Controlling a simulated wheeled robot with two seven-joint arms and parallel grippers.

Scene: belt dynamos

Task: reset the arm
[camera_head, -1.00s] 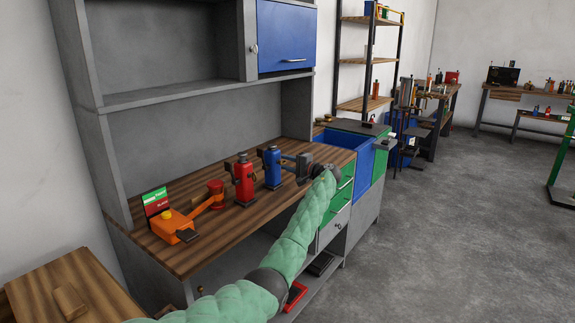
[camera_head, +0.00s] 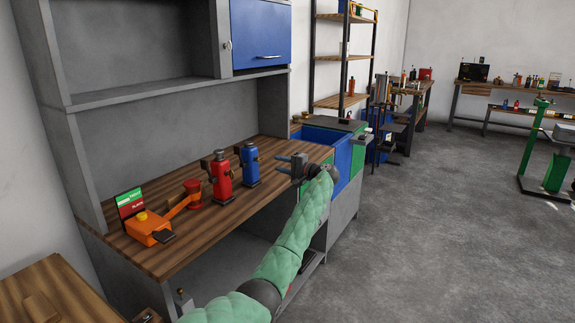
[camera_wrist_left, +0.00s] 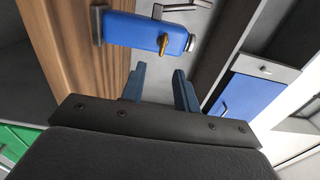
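My left gripper (camera_head: 279,163) is open and empty above the right end of the wooden workbench (camera_head: 222,222). Its fingers point left toward a blue bottle-shaped device (camera_head: 250,165), with a gap between them. In the left wrist view, the two fingers (camera_wrist_left: 158,88) stand apart with nothing between them. The blue device (camera_wrist_left: 146,31) lies beyond the fingertips there. A similar red device (camera_head: 221,177) stands upright left of the blue one. My right gripper is not in view.
An orange device (camera_head: 147,228) with an arm to a red knob sits at the bench's left, by a small red and green sign (camera_head: 130,203). A blue bin (camera_head: 322,136) stands beyond the bench's right end.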

